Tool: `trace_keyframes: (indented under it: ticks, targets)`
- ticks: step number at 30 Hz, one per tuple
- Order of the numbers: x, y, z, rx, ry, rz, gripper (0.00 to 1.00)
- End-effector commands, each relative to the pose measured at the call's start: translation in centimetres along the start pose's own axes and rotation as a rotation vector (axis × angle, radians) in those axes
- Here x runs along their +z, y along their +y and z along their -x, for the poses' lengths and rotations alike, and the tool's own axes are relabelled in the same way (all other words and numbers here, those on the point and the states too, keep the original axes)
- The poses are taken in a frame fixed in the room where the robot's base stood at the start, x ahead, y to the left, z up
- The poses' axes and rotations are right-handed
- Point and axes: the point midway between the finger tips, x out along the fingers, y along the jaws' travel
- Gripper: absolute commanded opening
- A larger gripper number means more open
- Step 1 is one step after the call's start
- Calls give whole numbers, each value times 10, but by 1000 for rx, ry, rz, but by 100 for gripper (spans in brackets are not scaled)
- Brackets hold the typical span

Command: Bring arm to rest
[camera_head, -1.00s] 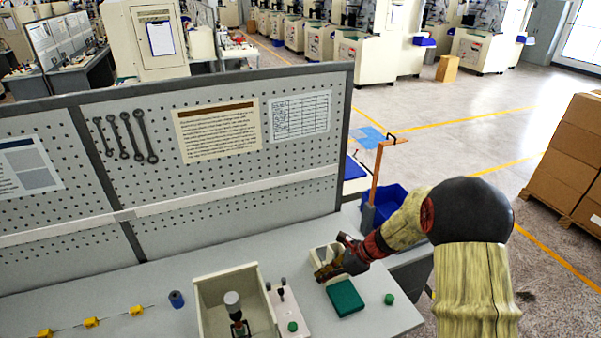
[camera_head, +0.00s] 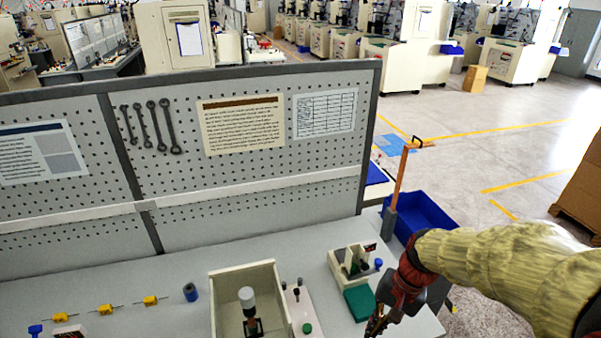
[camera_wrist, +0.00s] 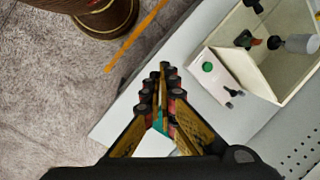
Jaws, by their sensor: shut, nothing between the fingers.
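My gripper (camera_head: 377,322) is at the right end of the grey bench (camera_head: 180,268), in front of and beside a green block (camera_head: 360,303). In the wrist view my gripper's dark, yellow-sided fingers (camera_wrist: 160,82) are closed together with nothing held. A teal patch shows between the finger links there, partly hidden. My arm reaches in from the right edge of the head view, bent downward at the wrist.
A cream open box (camera_head: 220,300) with a spindle stands left of my gripper, beside a white control panel (camera_head: 302,310). A small bin (camera_head: 335,268) stands behind the green block. An orange post (camera_head: 401,180) and blue crate (camera_head: 425,212) stand behind the bench. Floor lies open rightward.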

Motion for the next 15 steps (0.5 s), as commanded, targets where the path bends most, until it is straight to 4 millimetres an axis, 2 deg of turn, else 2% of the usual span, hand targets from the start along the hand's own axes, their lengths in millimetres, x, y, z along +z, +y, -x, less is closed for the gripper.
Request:
trace_keyframes:
  ticks: [6, 15]
  targets:
    - [36, 29, 24, 88, 157, 274, 0]
    - [76, 56, 48, 158, 396, 471, 0]
